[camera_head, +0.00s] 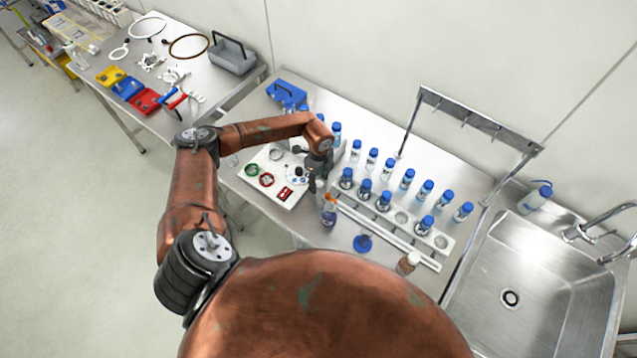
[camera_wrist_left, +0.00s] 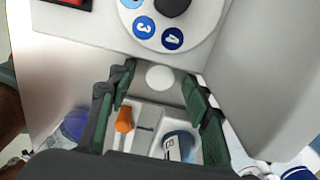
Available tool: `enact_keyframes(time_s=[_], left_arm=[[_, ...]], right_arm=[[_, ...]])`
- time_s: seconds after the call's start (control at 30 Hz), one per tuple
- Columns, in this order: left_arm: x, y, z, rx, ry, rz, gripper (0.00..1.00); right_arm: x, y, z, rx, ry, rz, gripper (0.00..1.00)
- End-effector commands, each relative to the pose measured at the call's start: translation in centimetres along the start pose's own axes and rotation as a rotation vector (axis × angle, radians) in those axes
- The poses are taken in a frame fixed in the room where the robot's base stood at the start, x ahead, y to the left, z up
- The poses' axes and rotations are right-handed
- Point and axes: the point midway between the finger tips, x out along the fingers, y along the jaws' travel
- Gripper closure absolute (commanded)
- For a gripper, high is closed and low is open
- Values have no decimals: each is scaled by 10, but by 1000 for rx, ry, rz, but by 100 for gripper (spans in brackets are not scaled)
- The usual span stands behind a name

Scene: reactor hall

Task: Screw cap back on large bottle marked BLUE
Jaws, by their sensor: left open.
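My left gripper (camera_head: 312,180) hangs over the bench beside a white panel (camera_head: 275,178). In the left wrist view the jaws (camera_wrist_left: 158,80) are apart, with a small white disc (camera_wrist_left: 160,77) showing between them. An orange top (camera_wrist_left: 124,119) shows near the jaws in the left wrist view, beside a blue and white round piece (camera_wrist_left: 181,146) with a letter B. A blue-topped item (camera_head: 363,243) is on the bench nearer me. I cannot tell which bottle is marked BLUE. My right gripper is not in view.
A white rack (camera_head: 395,217) of several blue-capped bottles lies to the right, with more bottles behind. A brown bottle (camera_head: 408,263) stands at the rack's near end. A metal sink (camera_head: 540,275) is at right.

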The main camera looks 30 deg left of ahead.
Motion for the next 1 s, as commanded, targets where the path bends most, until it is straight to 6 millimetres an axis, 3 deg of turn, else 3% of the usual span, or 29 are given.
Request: enact_keyframes(time_s=[0.37, 0.77, 1.0], left_arm=[[3, 0, 0, 0, -1, -1, 55], [2, -1, 0, 0, -1, -2, 82], [2, -1, 0, 0, -1, -1, 83]], right_arm=[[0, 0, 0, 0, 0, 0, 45], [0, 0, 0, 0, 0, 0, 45], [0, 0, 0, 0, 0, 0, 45]])
